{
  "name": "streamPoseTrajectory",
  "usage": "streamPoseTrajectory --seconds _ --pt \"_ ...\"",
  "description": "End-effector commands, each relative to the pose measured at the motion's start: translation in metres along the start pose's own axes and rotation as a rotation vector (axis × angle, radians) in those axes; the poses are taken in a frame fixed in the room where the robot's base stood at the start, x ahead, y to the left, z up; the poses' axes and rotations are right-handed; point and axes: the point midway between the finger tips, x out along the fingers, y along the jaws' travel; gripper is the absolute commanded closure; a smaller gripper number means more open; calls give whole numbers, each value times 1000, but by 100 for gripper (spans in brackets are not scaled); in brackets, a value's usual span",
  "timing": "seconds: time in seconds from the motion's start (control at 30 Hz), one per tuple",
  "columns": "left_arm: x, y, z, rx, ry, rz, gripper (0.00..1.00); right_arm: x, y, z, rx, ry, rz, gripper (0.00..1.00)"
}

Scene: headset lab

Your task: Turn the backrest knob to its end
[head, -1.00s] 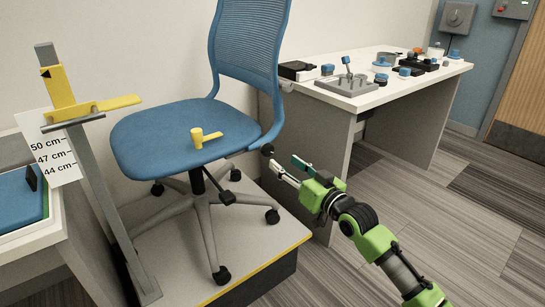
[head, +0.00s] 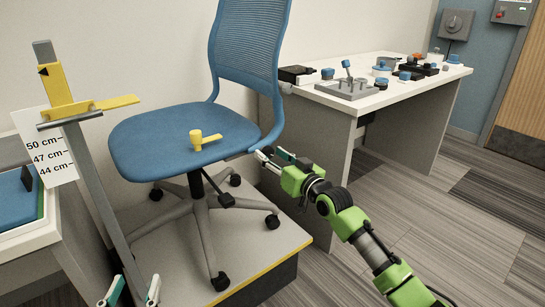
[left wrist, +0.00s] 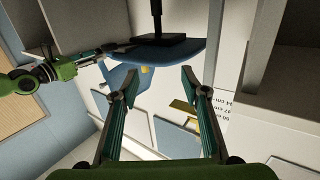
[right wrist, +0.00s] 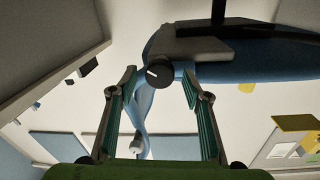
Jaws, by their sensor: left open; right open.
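The blue office chair (head: 180,128) stands on a low platform. In the right wrist view, a round black knob (right wrist: 159,73) with a white mark sits where the blue backrest support (right wrist: 144,110) meets the seat underside. My right gripper (right wrist: 159,76) is open, with one finger on each side of the knob in that view. I cannot tell whether either finger touches it. In the head view, my right gripper (head: 272,154) is at the seat's right rear corner and mostly hides the knob. My left gripper (head: 133,289) is open and empty at the bottom edge, left of the chair.
A yellow lever piece (head: 203,139) lies on the seat. A grey measuring post (head: 90,170) with a yellow slider and height card (head: 46,158) stands at left. A white desk (head: 385,97) with several devices is behind right. Floor at right is clear.

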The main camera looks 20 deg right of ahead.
Motion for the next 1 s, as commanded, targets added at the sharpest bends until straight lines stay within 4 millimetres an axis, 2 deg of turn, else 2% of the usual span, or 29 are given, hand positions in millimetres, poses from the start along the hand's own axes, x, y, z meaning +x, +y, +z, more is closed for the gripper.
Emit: streamPoseTrajectory --seconds 0.03,0.17,0.2,0.5,0.77,0.87,1.0 --pt "0 0 0 0 0 0 58 0 0 0 0 0 0 58" --pt "0 0 0 0 -1 0 58 0 0 0 0 0 0 92" --pt "0 0 0 0 -1 0 58 0 0 0 0 0 0 94" --pt "0 0 4 0 -26 -1 58 0 0 0 14 -1 0 94" --pt "-14 -8 50 3 -249 -16 58 0 0 -2 93 -7 2 94" --pt "-27 -11 76 3 -377 -23 58 0 0 -2 142 -11 3 94" --pt "-53 -16 111 1 -571 -35 58 0 1 -2 223 -17 4 94"
